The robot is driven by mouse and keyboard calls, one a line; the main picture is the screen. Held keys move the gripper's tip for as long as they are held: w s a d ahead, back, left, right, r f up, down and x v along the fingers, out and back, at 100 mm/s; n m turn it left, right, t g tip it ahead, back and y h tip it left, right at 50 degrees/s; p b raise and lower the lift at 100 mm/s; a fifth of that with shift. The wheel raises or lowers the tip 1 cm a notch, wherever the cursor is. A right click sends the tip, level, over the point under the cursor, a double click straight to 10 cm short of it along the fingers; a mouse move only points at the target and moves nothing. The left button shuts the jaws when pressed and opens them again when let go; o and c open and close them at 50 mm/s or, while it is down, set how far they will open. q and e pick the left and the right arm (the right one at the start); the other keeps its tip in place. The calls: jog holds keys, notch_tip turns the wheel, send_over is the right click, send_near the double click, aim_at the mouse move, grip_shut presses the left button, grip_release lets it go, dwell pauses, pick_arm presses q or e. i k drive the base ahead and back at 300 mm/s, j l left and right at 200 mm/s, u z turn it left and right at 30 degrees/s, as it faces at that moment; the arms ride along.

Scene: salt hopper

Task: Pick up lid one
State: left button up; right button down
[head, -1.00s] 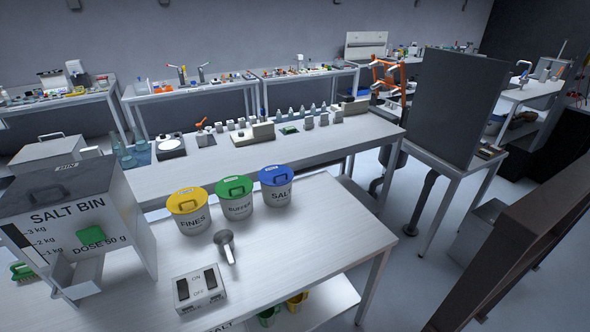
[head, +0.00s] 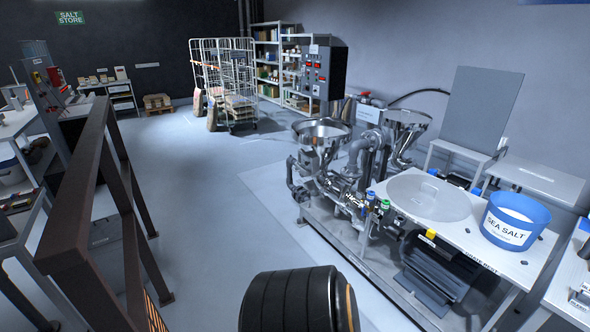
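A wide, round, pale grey disc (head: 430,198) that looks like a lid lies flat on a white stand (head: 464,236) right of centre. I cannot read a "one" mark on it. Neither of my grippers is in view.
A blue sea salt tub (head: 515,222) stands on the stand, right of the disc. Pipes and a motor (head: 440,270) are below. A brown rail frame (head: 95,215) stands on the left. Clear floor (head: 215,215) lies between. Wire cages (head: 225,85) stand at the back.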

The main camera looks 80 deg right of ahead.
aim_at(427, 197)
jog(key=z, duration=3.75)
jog(key=i+j+z, duration=0.1)
jog(key=i+j, duration=0.3)
jog(key=i, duration=0.25)
jog(key=i+j+z, duration=0.15)
jog(key=i+j, duration=0.3)
jog(key=i, duration=0.2)
